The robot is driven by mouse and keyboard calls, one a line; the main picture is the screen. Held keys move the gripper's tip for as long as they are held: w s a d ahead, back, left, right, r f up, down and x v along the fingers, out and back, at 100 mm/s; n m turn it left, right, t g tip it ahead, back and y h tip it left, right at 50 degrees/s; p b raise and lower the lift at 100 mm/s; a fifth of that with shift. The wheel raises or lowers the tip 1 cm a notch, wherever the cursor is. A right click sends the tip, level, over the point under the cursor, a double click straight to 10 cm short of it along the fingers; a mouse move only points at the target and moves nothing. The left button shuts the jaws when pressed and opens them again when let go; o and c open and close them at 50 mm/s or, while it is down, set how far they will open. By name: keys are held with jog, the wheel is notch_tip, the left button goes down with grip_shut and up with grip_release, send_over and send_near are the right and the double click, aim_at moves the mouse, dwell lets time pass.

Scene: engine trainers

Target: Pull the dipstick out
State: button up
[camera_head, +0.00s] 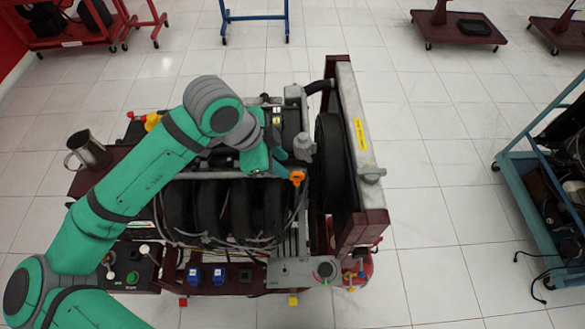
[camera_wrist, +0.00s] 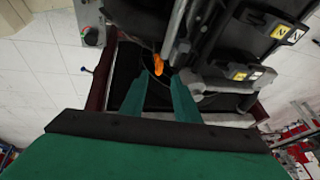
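The dipstick shows as an orange handle (camera_head: 297,177) at the right side of the engine (camera_head: 230,205), close to the radiator end. Its shaft below the handle is hidden. In the wrist view the orange handle (camera_wrist: 158,65) lies just past the gap between my fingertips. My gripper (camera_wrist: 161,77) is open, with its two green fingers apart and nothing clearly between them. In the head view my gripper (camera_head: 280,162) is just up and left of the handle. I cannot tell whether a finger touches it.
The radiator frame (camera_head: 345,130) stands upright right of the handle. Hoses and a grey metal pipe (camera_wrist: 176,30) run close by. A metal mug (camera_head: 90,151) stands on the trainer's left side. A blue cart (camera_head: 535,190) is at the right, with clear floor between.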

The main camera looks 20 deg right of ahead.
aim_at(293, 173)
jog(key=x, duration=0.5)
jog(key=shift+f, duration=0.1)
jog(key=shift+d+f, duration=0.25)
jog(key=shift+f, duration=0.3)
jog(key=shift+w, duration=0.1)
grip_shut()
